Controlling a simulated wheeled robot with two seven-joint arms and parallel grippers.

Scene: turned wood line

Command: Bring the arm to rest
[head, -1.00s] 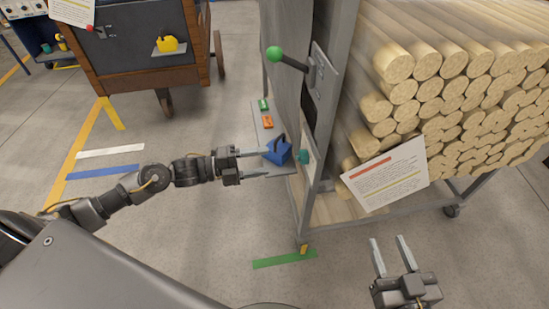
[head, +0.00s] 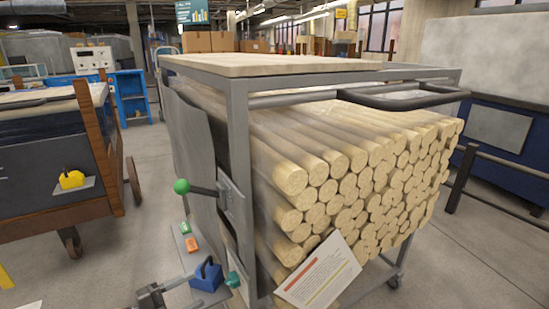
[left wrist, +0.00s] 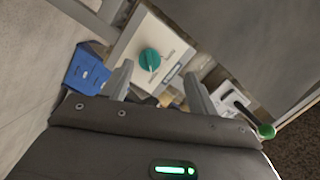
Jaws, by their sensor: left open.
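My left gripper (head: 178,284) shows at the bottom edge of the head view, partly cut off, left of the blue padlock-shaped block (head: 207,277). In the left wrist view my left gripper (left wrist: 158,88) is open, with nothing between its two fingers. A teal knob (left wrist: 149,60) on a white plate (left wrist: 128,42) lies ahead of the fingers. The blue block (left wrist: 85,72) shows left of them. The rest of the left arm is mostly below the head view. My right gripper is out of view.
A metal cart (head: 238,150) loaded with round wood rods (head: 350,185) stands close on the right. Its lever with a green ball (head: 181,186) sticks out left. A printed sheet (head: 318,272) hangs in front.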

